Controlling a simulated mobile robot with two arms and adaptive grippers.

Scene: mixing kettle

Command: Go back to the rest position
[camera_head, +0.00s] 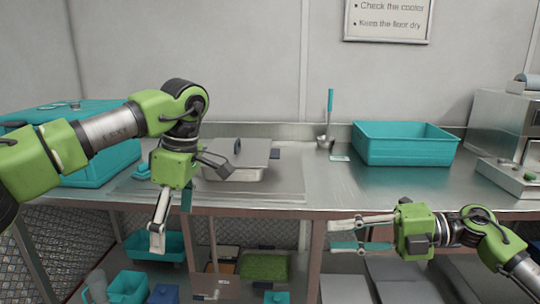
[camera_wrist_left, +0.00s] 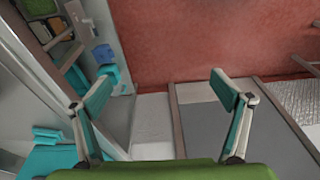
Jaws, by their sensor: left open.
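My left gripper (camera_head: 172,226) points down at the front edge of the steel counter (camera_head: 330,185), left of the middle. It is open. In the left wrist view its two teal-padded fingers (camera_wrist_left: 160,88) stand wide apart with nothing between them. My right gripper (camera_head: 336,233) is in front of the counter at lower right. Its fingers point left and are apart, with nothing visible between them.
A steel pan with a lid (camera_head: 240,172) sits on the counter just behind my left gripper. A steel machine (camera_head: 495,125) stands at far right. Teal bins (camera_head: 128,284) are below.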

